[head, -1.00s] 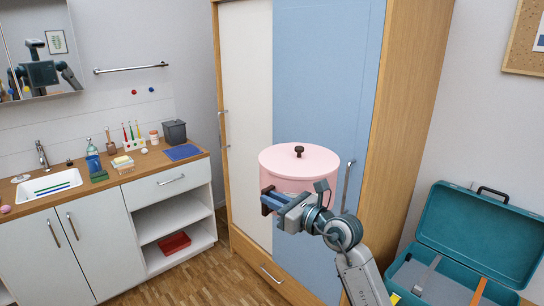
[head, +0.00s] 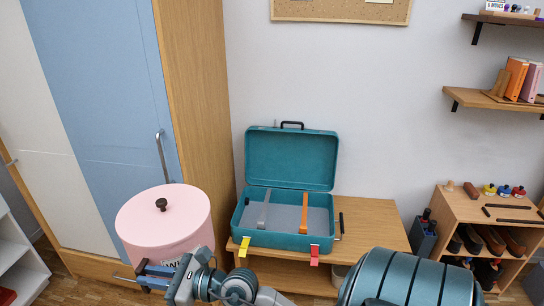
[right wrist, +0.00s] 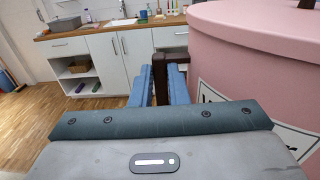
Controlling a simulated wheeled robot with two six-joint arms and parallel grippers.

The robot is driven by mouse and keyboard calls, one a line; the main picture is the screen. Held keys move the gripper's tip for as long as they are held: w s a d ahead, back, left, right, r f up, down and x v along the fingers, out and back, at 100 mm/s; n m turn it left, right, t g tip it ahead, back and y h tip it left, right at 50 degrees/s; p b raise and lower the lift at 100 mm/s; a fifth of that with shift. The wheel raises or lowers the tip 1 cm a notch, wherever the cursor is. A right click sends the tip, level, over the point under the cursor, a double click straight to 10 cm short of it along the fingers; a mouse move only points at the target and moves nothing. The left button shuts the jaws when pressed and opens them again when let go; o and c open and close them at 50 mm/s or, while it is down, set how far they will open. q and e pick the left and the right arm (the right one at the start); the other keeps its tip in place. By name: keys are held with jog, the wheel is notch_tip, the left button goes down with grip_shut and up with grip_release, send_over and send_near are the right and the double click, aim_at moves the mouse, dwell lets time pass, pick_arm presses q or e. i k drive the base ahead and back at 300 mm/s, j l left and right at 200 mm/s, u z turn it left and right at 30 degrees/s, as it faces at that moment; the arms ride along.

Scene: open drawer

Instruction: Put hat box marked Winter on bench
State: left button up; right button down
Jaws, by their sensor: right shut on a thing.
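The pink round hat box (head: 165,222) has a dark knob on its lid and a white label, partly hidden, on which "WI" can be read. It is at the lower left of the head view, in front of the wardrobe, and at the right of the right wrist view (right wrist: 245,75). My right gripper (head: 152,272) is shut on a dark brown side grip of the box, seen between the blue fingers (right wrist: 172,85). The box looks upright. The low wooden bench (head: 372,228) is right of the box. My left gripper is not in view.
An open teal case (head: 250,232) takes up the left and middle of the bench top; bare wood shows at its right. A tall wardrobe (head: 195,100) stands left of the bench. A shoe rack (head: 470,208) and a dark bin (head: 422,238) are at the right.

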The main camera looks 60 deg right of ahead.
aim_at(374, 227)
jog(key=l+z, duration=0.2)
jog(key=z, duration=0.25)
jog(key=i+l+z, duration=0.15)
jog(key=z, duration=0.3)
jog(key=i+l+z, duration=0.1)
jog(key=z, duration=0.35)
jog(key=i+l+z, duration=0.15)
jog(key=i+l, duration=0.25)
jog(key=i+l+z, duration=0.15)
jog(key=i+l, duration=0.15)
jog(key=i, duration=0.3)
